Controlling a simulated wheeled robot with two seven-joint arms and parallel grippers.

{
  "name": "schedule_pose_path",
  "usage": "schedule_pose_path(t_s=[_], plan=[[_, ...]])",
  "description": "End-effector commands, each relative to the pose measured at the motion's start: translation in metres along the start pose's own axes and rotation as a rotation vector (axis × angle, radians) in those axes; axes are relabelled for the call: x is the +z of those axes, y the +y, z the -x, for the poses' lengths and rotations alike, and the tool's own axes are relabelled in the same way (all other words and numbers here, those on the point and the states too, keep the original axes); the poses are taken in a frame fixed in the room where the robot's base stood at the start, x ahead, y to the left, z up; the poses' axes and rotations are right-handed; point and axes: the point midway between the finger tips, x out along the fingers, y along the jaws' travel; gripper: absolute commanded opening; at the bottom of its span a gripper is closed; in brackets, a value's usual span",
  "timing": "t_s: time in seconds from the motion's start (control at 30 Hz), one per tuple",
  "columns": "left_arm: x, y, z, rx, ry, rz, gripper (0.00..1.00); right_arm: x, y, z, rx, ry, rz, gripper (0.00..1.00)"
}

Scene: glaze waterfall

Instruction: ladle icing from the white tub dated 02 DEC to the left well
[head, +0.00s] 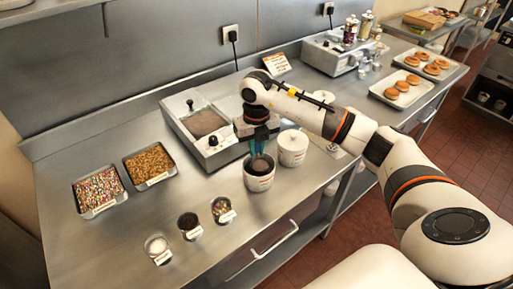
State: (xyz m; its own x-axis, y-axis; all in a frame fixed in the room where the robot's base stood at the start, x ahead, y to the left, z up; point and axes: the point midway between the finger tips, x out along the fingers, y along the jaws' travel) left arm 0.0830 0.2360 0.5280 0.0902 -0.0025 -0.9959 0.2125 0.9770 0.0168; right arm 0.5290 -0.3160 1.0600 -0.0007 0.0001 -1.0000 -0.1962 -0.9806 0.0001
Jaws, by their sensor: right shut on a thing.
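My right gripper (257,150) points down over the mouth of an open tub (259,182) on the steel counter. It is shut on what looks like a ladle (261,165), mostly hidden by the fingers and the tub rim. The tub is pale outside and dark inside. A second white tub (293,149) stands beside it to the right. Both tubs carry writing, too small to read here. A metal warmer unit (212,155) with a grey-brown well (203,123) stands behind and left of the gripper. My left gripper is not in view.
Trays of coloured sprinkles (98,190) and brown bits (149,164) lie left. Several small cups (188,226) stand in front. A second unit (335,55) and trays of doughnuts (402,90) are at the back right. The counter between trays and cups is clear.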

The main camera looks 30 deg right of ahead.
Motion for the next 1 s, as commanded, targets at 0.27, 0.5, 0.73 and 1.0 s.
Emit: schedule_pose_path(t_s=[0.27, 0.5, 0.73, 1.0], plan=[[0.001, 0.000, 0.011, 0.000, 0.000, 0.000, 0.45, 0.000, 0.000, 0.016, 0.000, 0.000, 0.000, 0.00], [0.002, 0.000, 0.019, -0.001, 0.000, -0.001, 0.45, 0.000, 0.000, 0.028, 0.000, 0.000, 0.000, 0.00], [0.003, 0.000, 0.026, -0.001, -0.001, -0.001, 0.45, 0.000, 0.000, 0.040, 0.000, 0.000, 0.000, 0.00], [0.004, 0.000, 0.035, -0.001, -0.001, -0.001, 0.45, 0.000, 0.000, 0.053, 0.000, 0.000, 0.000, 0.00]])
